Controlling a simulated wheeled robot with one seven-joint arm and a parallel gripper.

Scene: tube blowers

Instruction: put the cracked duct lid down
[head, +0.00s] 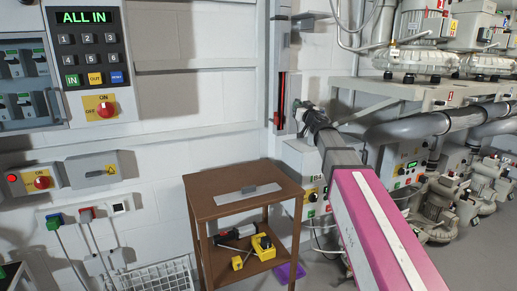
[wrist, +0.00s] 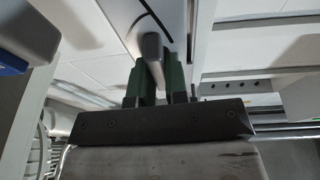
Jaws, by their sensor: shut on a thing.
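My gripper (wrist: 155,85) has its two green fingers closed around a grey knob-like handle (wrist: 152,48) in the wrist view. The handle stands on a pale panel, the duct lid (wrist: 120,14), which has a dark line running across it that looks like the crack. In the head view my gripper (head: 301,108) is at the end of my pink arm, beside the tall wall duct (head: 270,75). The duct shows a dark open slot with red inside. The held lid is hard to make out there, and I cannot tell whether it touches the duct.
A brown two-level table (head: 197,193) stands left of my arm. Wall control panels (head: 88,60) are at left. Blowers and pipes (head: 425,125) crowd the right.

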